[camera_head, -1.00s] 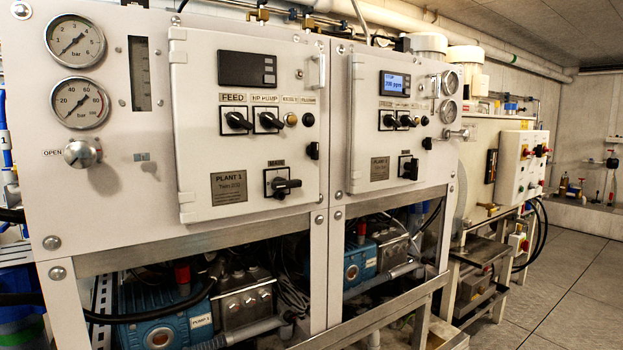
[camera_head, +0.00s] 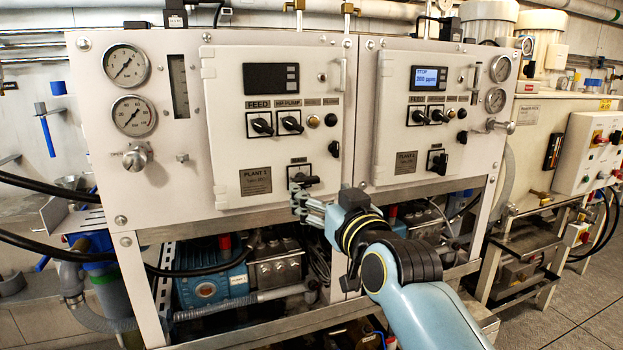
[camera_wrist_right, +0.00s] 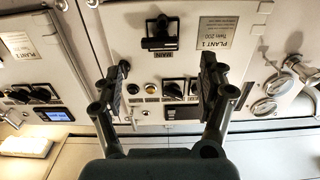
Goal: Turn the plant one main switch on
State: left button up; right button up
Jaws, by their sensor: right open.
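The plant one panel (camera_head: 262,120) is the left white door, with a "PLANT 1" plate (camera_head: 255,181). Its main switch (camera_head: 303,177), a black rotary handle on a light plate, sits low on the door, with the handle lying crosswise. My right gripper (camera_head: 297,196) is just in front of and below this switch and partly overlaps it. In the right wrist view, the open gripper (camera_wrist_right: 162,80) has a finger on each side. The main switch (camera_wrist_right: 160,38) shows upside down beyond and between the fingertips, apart from them. My left gripper is not in view.
The plant two door (camera_head: 420,140), with its own main switch (camera_head: 437,161) and a lit display (camera_head: 428,79), stands to the right. Feed (camera_head: 261,126) and HP pump (camera_head: 290,124) switches sit above. Pumps and hoses fill the frame below. Open floor (camera_head: 570,315) lies at the right.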

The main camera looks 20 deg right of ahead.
aim_at(308, 180)
jog(key=w, duration=0.7)
jog(key=shift+p, duration=0.4)
jog(key=shift+s+a, duration=0.1)
jog(key=shift+c, duration=0.3)
jog(key=c, duration=1.1)
